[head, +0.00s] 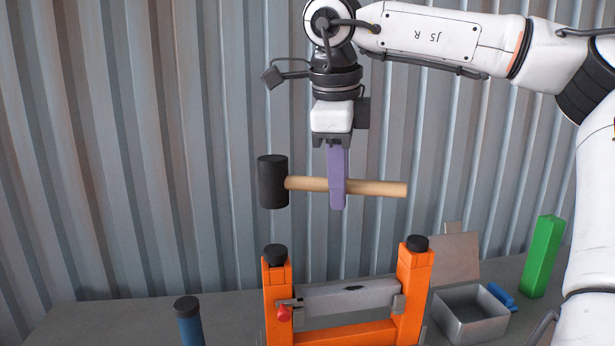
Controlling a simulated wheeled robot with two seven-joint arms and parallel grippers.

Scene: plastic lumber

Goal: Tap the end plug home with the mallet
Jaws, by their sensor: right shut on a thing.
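My right gripper (337,175) points down and is shut on the wooden handle of the mallet (368,188). The handle lies about level, with the black mallet head (272,182) to the left. The head hangs above the left orange post, clear of it. A black plug (275,255) sits on top of the left orange post (278,300). Another black plug (417,242) tops the right orange post (412,285). I cannot tell which is the task's end plug, or how deep either sits. My left gripper is not in view.
A grey bar (345,297) spans the orange posts, with a red knob (284,313) at its left. A blue, black-topped cylinder (190,325) stands left. An open grey box (470,322), a blue item (501,295) and a green post (541,257) stand right. A corrugated wall rises behind.

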